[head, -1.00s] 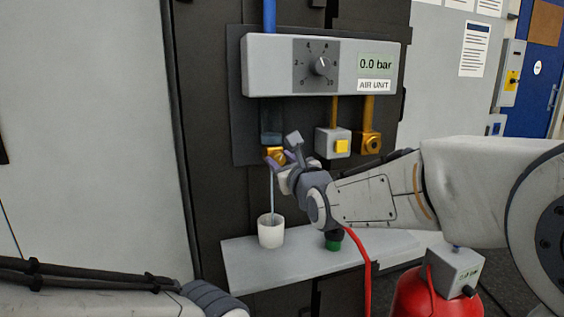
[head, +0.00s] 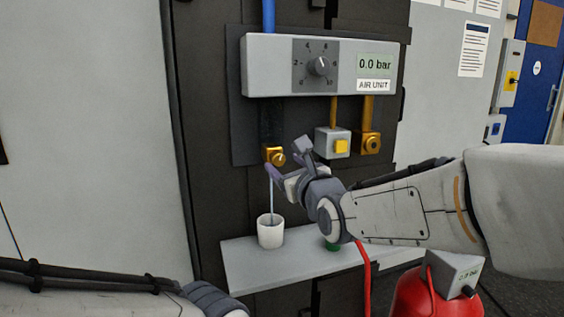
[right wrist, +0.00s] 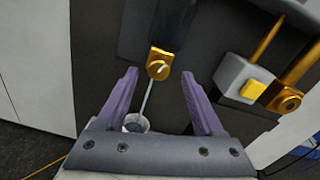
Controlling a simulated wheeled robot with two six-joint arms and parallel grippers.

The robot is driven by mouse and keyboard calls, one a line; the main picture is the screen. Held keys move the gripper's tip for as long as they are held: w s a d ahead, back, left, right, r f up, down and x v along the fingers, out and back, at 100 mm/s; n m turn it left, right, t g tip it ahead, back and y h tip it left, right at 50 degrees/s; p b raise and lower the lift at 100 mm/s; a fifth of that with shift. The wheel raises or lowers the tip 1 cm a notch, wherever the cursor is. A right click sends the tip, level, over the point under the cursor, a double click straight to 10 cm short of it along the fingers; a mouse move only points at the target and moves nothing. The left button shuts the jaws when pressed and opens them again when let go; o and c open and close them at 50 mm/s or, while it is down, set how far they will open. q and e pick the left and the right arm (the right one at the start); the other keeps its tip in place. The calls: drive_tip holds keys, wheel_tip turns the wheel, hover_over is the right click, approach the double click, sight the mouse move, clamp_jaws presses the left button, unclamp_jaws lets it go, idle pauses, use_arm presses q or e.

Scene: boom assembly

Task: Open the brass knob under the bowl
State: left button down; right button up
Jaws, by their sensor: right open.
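The brass knob (head: 274,156) sits at the lower end of the dark bowl (head: 272,122) under the air unit; it also shows in the right wrist view (right wrist: 160,64). A thin pale stream (head: 271,195) runs from the knob down to a white cup (head: 270,236) on the shelf. The bowl looks dark, with no liquid that I can make out. My right gripper (head: 283,157) is open and empty, just in front of the knob and apart from it. In the right wrist view the knob lies beyond the gap between the fingertips (right wrist: 159,74). My left gripper is out of view.
The air unit (head: 270,70) reads 0.0 bar. A yellow-button box (head: 333,142) and a brass fitting (head: 369,142) hang right of the bowl. A grey shelf (head: 245,265) lies below. A red tank (head: 410,297) and red hose (head: 365,270) are at lower right.

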drive_tip(key=v, duration=0.7)
